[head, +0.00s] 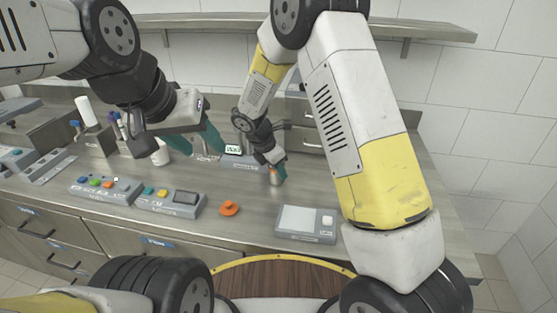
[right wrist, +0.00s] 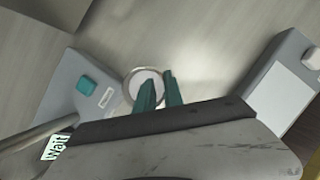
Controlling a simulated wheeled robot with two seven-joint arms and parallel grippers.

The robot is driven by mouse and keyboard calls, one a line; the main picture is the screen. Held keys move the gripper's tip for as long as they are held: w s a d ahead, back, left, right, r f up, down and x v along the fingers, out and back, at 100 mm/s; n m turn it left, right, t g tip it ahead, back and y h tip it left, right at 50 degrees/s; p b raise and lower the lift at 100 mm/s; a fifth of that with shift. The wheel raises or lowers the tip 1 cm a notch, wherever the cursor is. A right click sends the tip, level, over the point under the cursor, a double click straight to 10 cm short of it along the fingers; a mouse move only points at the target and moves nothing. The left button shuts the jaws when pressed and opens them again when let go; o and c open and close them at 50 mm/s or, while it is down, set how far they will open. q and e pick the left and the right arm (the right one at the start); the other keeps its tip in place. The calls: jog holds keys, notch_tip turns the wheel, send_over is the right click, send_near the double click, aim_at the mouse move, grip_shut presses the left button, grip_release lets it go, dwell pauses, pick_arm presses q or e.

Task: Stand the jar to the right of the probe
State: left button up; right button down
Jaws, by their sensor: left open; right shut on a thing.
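My right gripper (head: 278,169) is shut on the jar (head: 273,179), a small round vessel low over or on the counter. The right wrist view shows the jar (right wrist: 137,76) from above with a pale rim, at the teal fingertips (right wrist: 160,92); one finger overlaps its opening and the other is at its right side. I cannot tell whether its base touches the counter. A grey device with a green-lit display (head: 233,149) stands left of the jar; its display (right wrist: 57,147) reads "Wait". I cannot clearly pick out the probe. My left gripper (head: 206,140) is open, above the counter further left.
A grey box with a pale plate (head: 300,219) stands at the front right. An orange knob-like piece (head: 229,208) lies at the front middle. Button panels (head: 170,200) line the front left. A white cup (head: 160,154) is under my left arm. Counter between jar and plate box is clear.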

jog(key=shift+f, duration=0.2)
jog(key=c, duration=1.5)
grip_release()
jog(key=shift+o, duration=0.2)
